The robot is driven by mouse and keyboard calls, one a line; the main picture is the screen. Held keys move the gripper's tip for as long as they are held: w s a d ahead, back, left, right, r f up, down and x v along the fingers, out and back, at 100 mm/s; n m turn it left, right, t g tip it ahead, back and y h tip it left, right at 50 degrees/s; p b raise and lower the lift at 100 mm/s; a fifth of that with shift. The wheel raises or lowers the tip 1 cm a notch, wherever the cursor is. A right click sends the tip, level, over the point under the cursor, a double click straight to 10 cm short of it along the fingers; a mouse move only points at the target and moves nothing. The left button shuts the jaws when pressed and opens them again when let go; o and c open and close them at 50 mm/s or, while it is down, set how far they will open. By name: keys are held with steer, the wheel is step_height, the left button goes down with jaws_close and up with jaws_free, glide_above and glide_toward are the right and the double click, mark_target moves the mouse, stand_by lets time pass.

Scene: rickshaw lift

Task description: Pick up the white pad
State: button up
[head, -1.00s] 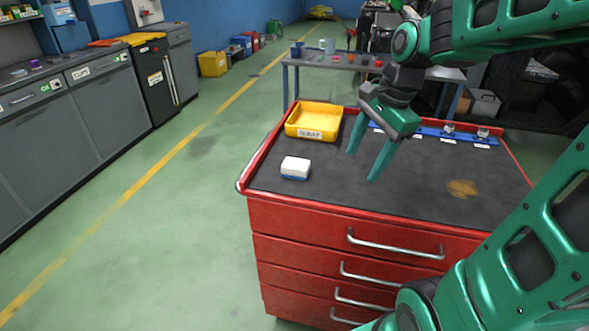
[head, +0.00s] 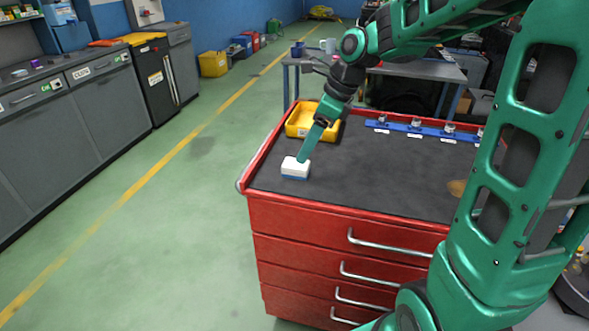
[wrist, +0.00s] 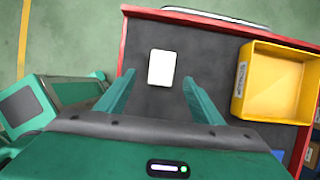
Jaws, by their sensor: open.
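The white pad (head: 295,168) is a small block with a white top and a blue lower part. It lies on the dark top of the red drawer cabinet (head: 345,222), near the left edge. My gripper (head: 301,158) is at the pad in the head view, its fingers overlapping the pad's upper edge. In the wrist view the pad (wrist: 162,68) shows just beyond the fingertips, centred between the two spread fingers (wrist: 158,76). The fingers are open and empty. Whether they touch the pad cannot be told.
A yellow tray (head: 298,123) stands behind the pad, and to its right in the wrist view (wrist: 272,82). A blue rail (head: 425,131) with several fittings runs along the back right. A brown stain (head: 456,187) is partly hidden by my arm. The cabinet's middle is clear.

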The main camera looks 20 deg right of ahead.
mark_target(295, 163)
steer(key=shift+w+x, duration=0.2)
steer(key=shift+x, duration=3.15)
steer(key=shift+d+r, duration=0.1)
steer(key=shift+c, duration=0.2)
steer(key=c, duration=1.2)
steer(key=shift+r, duration=0.55)
steer(key=r, duration=0.3)
steer(key=shift+s+a+r, duration=0.15)
steer(key=shift+a+r, duration=0.1)
steer(key=s+a+r, duration=0.2)
steer(key=a, duration=0.1)
steer(key=s+a+r, duration=0.1)
steer(key=a+r, duration=0.1)
steer(key=a, duration=0.1)
steer(key=s+a+r, duration=0.2)
steer(key=a, duration=0.1)
steer(key=shift+s+a+r, duration=0.2)
steer(key=shift+s+a, duration=0.1)
